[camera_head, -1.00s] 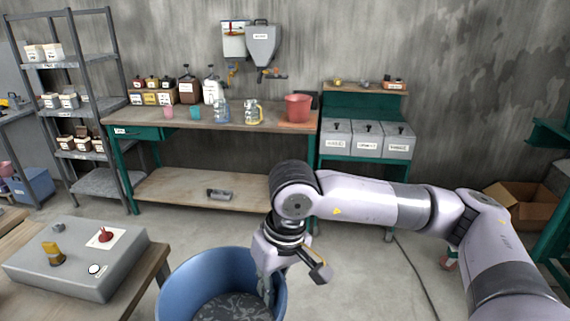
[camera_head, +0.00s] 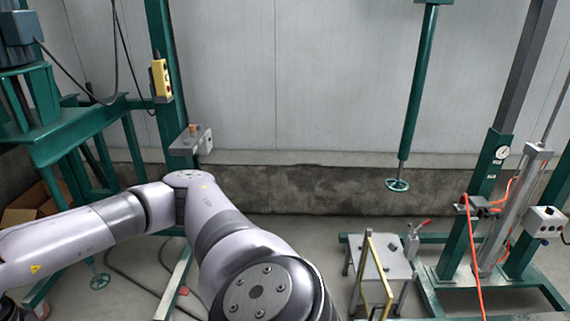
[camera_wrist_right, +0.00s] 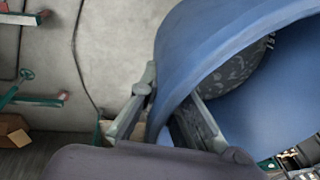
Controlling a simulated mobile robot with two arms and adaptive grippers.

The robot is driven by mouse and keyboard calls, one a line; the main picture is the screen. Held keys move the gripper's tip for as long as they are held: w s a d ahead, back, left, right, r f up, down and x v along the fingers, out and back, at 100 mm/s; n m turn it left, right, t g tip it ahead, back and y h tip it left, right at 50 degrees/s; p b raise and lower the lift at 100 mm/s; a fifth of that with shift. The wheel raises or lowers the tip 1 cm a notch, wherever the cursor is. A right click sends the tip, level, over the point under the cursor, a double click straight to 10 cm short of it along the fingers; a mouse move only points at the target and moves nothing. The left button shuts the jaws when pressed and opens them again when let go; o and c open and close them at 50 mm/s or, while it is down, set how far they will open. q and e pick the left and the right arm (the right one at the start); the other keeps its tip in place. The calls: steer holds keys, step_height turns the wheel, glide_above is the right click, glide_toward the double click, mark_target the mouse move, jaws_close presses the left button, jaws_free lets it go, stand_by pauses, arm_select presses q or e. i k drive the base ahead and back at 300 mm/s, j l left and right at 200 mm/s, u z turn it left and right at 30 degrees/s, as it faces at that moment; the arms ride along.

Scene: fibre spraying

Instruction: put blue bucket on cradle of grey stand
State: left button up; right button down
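The blue bucket (camera_wrist_right: 215,45) fills much of the right wrist view, with dark grey patterned stuff inside it. My right gripper (camera_wrist_right: 165,100) is shut on its wall, one finger outside and one inside. In the head view my right arm comes in, but its gripper and the bucket are out of frame. A low grey stand (camera_head: 388,262) on legs is on the floor right of centre in the head view, with a yellowish frame (camera_head: 378,275) at its front. I cannot make out a cradle clearly. My left gripper is not in view.
A green rig with a gauge (camera_head: 502,153) and orange hose (camera_head: 475,260) stands right of the stand. A green post (camera_head: 420,90) ends in a handwheel (camera_head: 397,185) behind it. Green framework (camera_head: 75,130) stands at left; a cable (camera_head: 140,270) lies on the floor.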

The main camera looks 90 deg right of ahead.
mark_target(379, 255)
steer(key=z, duration=1.35)
steer(key=l+z, duration=0.15)
steer(key=z, duration=0.2)
steer(key=l+z, duration=0.2)
steer(key=z, duration=0.2)
steer(key=l+z, duration=0.15)
steer(key=z, duration=0.2)
steer(key=i+l, duration=0.15)
steer(key=l, duration=0.2)
steer(key=i+l, duration=0.1)
steer(key=l, duration=0.25)
steer(key=i+l, duration=0.15)
steer(key=l, duration=0.2)
